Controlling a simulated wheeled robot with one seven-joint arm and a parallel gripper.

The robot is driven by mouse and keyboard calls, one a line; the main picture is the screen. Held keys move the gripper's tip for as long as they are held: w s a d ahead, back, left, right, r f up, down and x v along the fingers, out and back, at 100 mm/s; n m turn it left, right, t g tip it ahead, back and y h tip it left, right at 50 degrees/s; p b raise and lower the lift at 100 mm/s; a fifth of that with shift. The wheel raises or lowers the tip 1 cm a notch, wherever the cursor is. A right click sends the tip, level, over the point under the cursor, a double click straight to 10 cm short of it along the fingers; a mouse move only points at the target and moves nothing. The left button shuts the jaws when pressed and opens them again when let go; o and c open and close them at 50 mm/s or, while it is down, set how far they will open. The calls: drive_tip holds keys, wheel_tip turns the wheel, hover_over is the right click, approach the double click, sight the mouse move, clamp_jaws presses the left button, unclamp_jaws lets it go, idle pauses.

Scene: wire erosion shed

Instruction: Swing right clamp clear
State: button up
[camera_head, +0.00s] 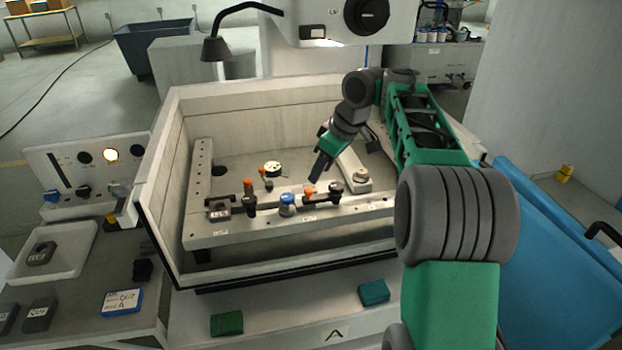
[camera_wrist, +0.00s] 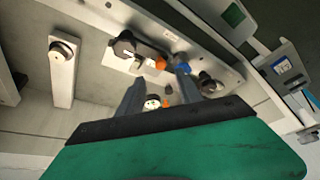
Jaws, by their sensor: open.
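The right clamp (camera_head: 322,200) is a dark bar with a black knob and an orange-tipped pin, lying along the front rail inside the machine tank. It also shows in the wrist view (camera_wrist: 146,50), its orange tip just beyond my fingertips. My gripper (camera_head: 316,177) is open and empty, pointing down above and slightly behind the clamp. In the wrist view my two fingers (camera_wrist: 160,84) stand apart, and no contact with the clamp shows. A blue knob (camera_head: 288,203) sits left of the right clamp.
The pale tank walls (camera_head: 160,215) surround the fixture. A block with a round top (camera_head: 354,177) stands on the right rail. Green (camera_head: 227,323) and teal (camera_head: 374,292) blocks lie on the ledge outside.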

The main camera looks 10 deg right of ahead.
sight(309, 190)
drive_tip(key=b+x, duration=0.1)
drive_tip(key=x, duration=0.6)
drive_tip(key=shift+w+a+f, duration=0.15)
drive_tip(key=shift+a+f, duration=0.05)
drive_tip(key=shift+f, duration=0.05)
clamp_jaws()
idle(1.1)
